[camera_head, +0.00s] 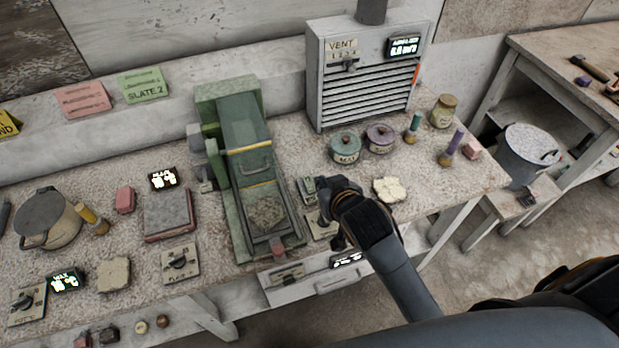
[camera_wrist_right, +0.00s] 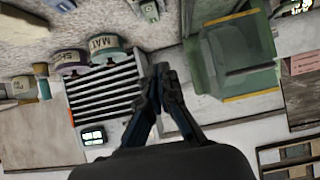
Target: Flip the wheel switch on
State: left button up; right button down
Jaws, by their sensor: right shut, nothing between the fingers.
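A small switch plate (camera_head: 318,228) lies on the bench just right of the green machine (camera_head: 228,95). My right gripper partly covers it, and its label and lever position cannot be read. A small grey-green block (camera_head: 306,186) sits just behind it. My right gripper (camera_head: 330,208) is over this spot, shut and empty; I cannot tell whether it touches the switch. In the right wrist view its fingertips (camera_wrist_right: 160,72) are together, with the green machine (camera_wrist_right: 238,62) to their right. No switch clearly labelled for the wheel is readable. My left gripper is not in view.
A slatted vent box (camera_head: 365,75) stands behind, with lidded pots (camera_head: 345,147) before it. A pale lump (camera_head: 389,190) lies right of my gripper. Another knob switch (camera_head: 180,262) and a slab (camera_head: 167,212) are left of the machine. A bucket (camera_head: 527,155) stands right of the bench.

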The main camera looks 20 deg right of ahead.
jog(key=p, duration=0.2)
send_over(310, 186)
jog(key=f, duration=0.6)
jog(key=shift+s, duration=0.25)
notch_tip(310, 186, down, 2)
jog(key=shift+w+f, duration=0.15)
jog(key=shift+f, duration=0.1)
jog(key=shift+w+f, duration=0.1)
jog(key=shift+f, duration=0.55)
